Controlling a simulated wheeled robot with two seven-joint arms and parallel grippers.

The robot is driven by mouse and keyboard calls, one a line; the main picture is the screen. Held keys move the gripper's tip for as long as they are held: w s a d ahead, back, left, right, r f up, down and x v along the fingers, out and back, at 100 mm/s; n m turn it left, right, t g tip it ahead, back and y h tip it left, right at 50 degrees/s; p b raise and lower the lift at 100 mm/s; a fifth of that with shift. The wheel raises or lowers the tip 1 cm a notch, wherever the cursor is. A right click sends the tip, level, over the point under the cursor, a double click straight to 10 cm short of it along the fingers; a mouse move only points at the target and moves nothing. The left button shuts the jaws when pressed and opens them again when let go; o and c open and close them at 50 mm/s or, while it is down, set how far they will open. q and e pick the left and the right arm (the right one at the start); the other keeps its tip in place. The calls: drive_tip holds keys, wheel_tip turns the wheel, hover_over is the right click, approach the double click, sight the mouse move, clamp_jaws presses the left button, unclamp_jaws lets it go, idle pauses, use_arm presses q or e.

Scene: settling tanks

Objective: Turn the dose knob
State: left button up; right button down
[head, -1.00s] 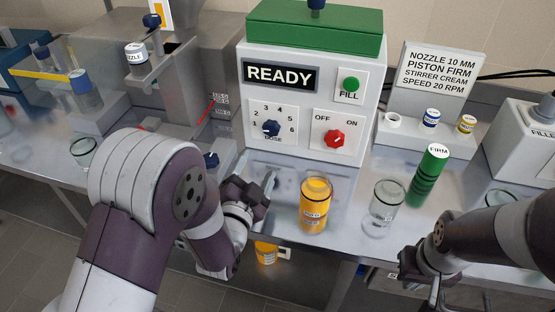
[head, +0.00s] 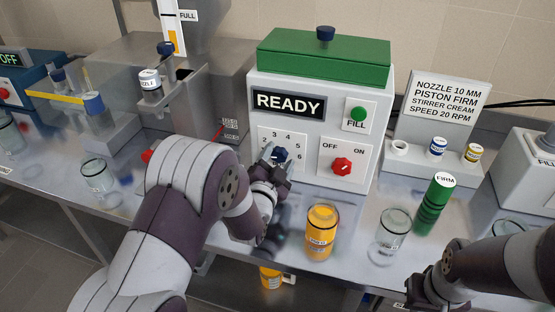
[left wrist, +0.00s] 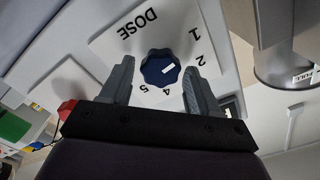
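The dose knob is dark blue and lobed, on a white panel with printed numbers. In the head view the dose knob (head: 279,154) is partly covered by my left gripper (head: 275,163). In the left wrist view the knob (left wrist: 158,67) shows between the two open fingertips, with a visible gap on each side. Its white mark points roughly toward the 2; the 3 is hidden behind a finger. My right gripper (head: 428,300) is low at the lower right of the head view, cut by the frame edge, its opening unclear.
The machine shows a READY display (head: 289,103), a green FILL button (head: 358,114) and a red OFF/ON knob (head: 342,167). An orange jar (head: 321,232), a clear glass (head: 391,238) and a green FIRM cylinder (head: 434,204) stand in front and to the right.

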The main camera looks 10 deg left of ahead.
use_arm(q)
drive_tip(key=c, duration=0.8)
drive_tip(key=shift+o, duration=0.2)
drive_tip(key=shift+f+m, duration=0.1)
drive_tip(key=shift+m, duration=0.3)
drive_tip(key=m+b, duration=0.2)
drive_tip(key=m, duration=0.1)
drive_tip(key=shift+f, duration=0.1)
drive_tip(key=shift+m+b, duration=0.5)
drive_tip(key=shift+m, duration=1.5)
drive_tip(key=o, duration=1.1)
drive_tip(key=shift+c, duration=0.2)
